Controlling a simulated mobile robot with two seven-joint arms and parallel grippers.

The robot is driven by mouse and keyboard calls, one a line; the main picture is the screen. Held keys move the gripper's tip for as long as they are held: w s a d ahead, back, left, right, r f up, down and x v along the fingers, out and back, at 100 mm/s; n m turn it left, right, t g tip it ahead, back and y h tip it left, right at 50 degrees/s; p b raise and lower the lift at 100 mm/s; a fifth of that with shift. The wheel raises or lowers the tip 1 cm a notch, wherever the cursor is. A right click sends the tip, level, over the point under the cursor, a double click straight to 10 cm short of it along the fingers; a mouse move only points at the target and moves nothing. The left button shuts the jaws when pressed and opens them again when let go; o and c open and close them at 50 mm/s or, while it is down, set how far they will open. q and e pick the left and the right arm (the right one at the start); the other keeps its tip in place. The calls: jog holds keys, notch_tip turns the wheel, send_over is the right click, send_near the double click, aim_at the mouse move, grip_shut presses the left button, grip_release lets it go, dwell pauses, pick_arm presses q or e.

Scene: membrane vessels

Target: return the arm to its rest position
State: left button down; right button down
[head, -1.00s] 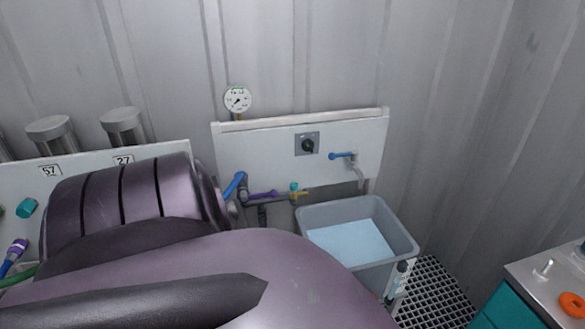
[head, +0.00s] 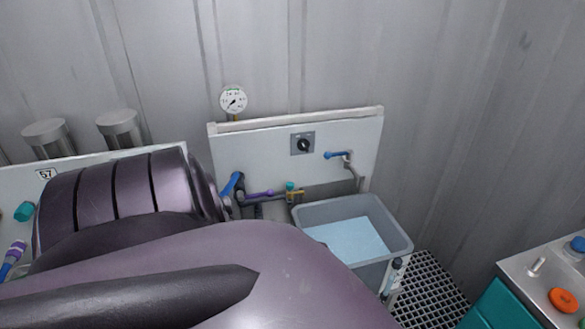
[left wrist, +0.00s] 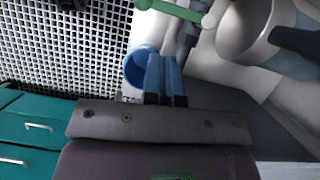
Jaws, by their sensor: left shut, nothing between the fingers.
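My left arm fills the lower left of the head view as large purple and dark links, and its gripper is hidden there. In the left wrist view my left gripper (left wrist: 166,75) shows as two blue fingers close together, shut and empty. A blue round thing (left wrist: 138,66) lies just left of the fingers, behind or beside them; I cannot tell if they touch. My right gripper is not in view.
A grey basin of water (head: 405,243) stands below a white panel (head: 260,160) with a dial, blue-handled tap and gauge (head: 233,100). A metal-topped teal cabinet (head: 510,310) is at lower right. Grating (head: 430,285) covers the floor between. A green bar (left wrist: 170,9) crosses the wrist view's top.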

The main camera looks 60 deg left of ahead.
pick_arm(q)
jog(key=shift+w+r, duration=0.25)
jog(key=shift+r, duration=0.4)
